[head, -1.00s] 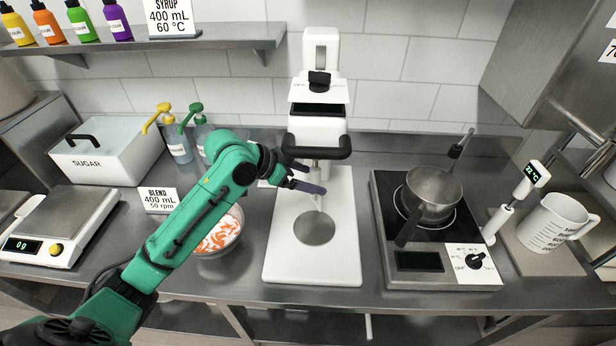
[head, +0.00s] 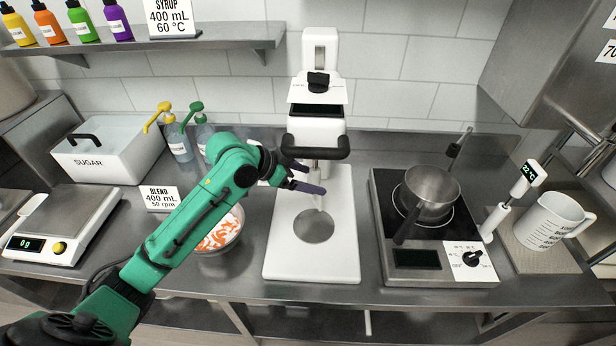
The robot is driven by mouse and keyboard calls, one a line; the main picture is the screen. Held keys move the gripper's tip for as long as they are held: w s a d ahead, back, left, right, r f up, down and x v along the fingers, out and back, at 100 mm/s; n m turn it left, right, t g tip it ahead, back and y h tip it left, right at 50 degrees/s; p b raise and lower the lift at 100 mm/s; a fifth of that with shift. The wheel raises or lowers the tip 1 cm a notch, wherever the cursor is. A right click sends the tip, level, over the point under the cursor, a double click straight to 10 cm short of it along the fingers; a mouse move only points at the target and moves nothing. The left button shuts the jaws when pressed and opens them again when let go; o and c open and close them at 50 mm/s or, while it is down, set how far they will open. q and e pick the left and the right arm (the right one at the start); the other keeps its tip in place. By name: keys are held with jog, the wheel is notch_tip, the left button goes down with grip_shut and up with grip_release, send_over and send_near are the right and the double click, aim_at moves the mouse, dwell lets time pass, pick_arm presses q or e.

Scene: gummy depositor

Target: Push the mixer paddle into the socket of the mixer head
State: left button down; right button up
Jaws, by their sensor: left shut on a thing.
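The mixer (head: 318,130) is white, with a dark handle bar (head: 316,147) across its head, and stands on a white base plate (head: 283,255) with a round metal disc. My left gripper (head: 316,178) reaches in from the left just under the head and is shut on the paddle's shaft. The socket is hidden under the head, so I cannot tell whether the shaft is inside it. My right gripper is not in view.
A bowl of orange and white pieces (head: 222,238) stands under my left arm. To the right is a hot plate (head: 432,275) with a metal pot (head: 433,190). A measuring jug (head: 551,222) is at far right; a scale (head: 62,232) and sugar box (head: 107,152) are at left.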

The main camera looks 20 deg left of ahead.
pick_arm(q)
jog(key=shift+r, duration=0.1)
jog(key=shift+w+a+r+p, duration=0.1)
jog(key=shift+r+p, duration=0.15)
jog(key=shift+p, duration=0.05)
jog(key=shift+f, duration=0.1)
jog(key=shift+f, duration=0.15)
dwell(0.3)
jog(key=shift+p, duration=0.45)
